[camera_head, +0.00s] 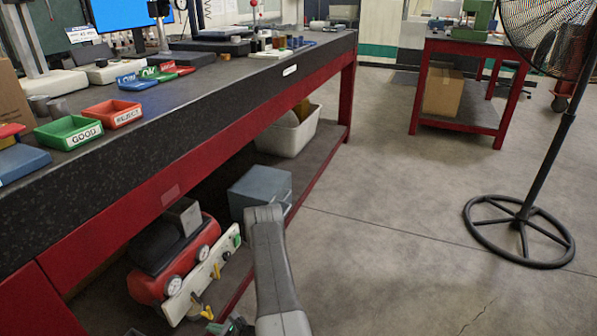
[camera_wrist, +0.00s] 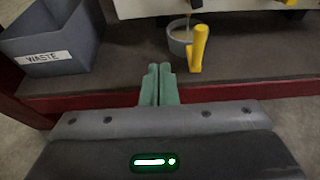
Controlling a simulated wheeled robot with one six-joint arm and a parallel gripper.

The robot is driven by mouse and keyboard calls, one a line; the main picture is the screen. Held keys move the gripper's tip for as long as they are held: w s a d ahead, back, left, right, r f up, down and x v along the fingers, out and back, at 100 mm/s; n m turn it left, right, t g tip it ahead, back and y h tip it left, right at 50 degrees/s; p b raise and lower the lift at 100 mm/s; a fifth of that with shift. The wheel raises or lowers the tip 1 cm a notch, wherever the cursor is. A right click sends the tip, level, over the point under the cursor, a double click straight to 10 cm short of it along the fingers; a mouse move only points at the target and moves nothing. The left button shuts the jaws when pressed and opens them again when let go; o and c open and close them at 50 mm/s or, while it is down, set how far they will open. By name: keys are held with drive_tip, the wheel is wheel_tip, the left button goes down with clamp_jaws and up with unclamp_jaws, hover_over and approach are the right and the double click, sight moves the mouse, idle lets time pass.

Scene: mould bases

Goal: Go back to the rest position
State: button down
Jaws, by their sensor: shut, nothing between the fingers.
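My gripper (camera_wrist: 160,85) shows in the wrist view with its two green fingers together and nothing between them. It points at the bench's lower shelf (camera_wrist: 120,85), close to its red front edge. A yellow handle (camera_wrist: 197,48) and a small grey cup (camera_wrist: 180,40) are just beyond the fingertips, to the right. In the head view my grey arm reaches down beside the bench, and the gripper end is mostly cut off at the bottom edge.
A grey bin marked WASTE (camera_wrist: 48,57) is at left in the wrist view. A red compressor (camera_head: 150,284) sits on the lower shelf under the long workbench (camera_head: 230,92). A fan stand (camera_head: 520,222) is at right. Open floor (camera_head: 400,200) lies between.

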drive_tip(key=v, duration=0.3)
drive_tip(key=shift+d, duration=0.25)
drive_tip(key=shift+r, duration=0.15)
